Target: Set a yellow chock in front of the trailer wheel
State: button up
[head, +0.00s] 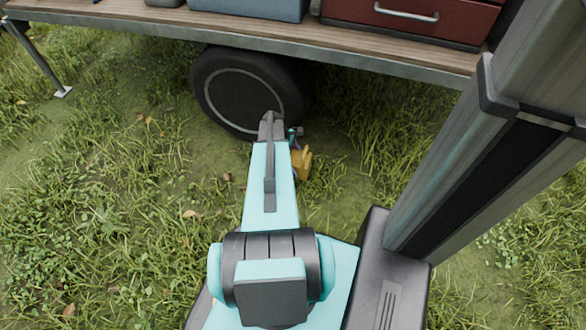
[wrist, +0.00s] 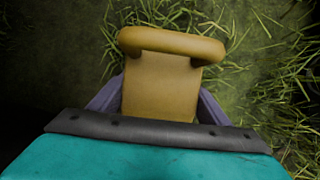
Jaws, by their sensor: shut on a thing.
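The yellow chock (head: 302,163) is beside the end of my arm in the head view, just in front of the trailer wheel (head: 245,92) and toward its right side. In the wrist view the chock (wrist: 162,80) fills the middle, with its rounded bar across the top. My gripper (wrist: 160,105) has a purple-grey finger on each side of the chock and is shut on it. In the head view my arm hides most of the gripper and part of the wheel's lower edge. I cannot tell whether the chock touches the ground or the wheel.
The trailer bed (head: 240,43) runs across the top, above the wheel, and carries a blue case (head: 250,8) and a red toolbox (head: 405,22). A metal support leg (head: 42,58) stands at the far left. Grass with scattered leaves covers the ground; the left side is open.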

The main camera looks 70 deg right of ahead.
dwell(0.3)
jog(key=shift+w+d+f, duration=0.1)
jog(key=shift+w, duration=0.45)
jog(key=shift+w+f+b, duration=0.1)
jog(key=shift+f+b, duration=1.1)
jog(key=shift+f, duration=0.5)
jog(key=o, duration=1.5)
jog(key=shift+f, duration=0.15)
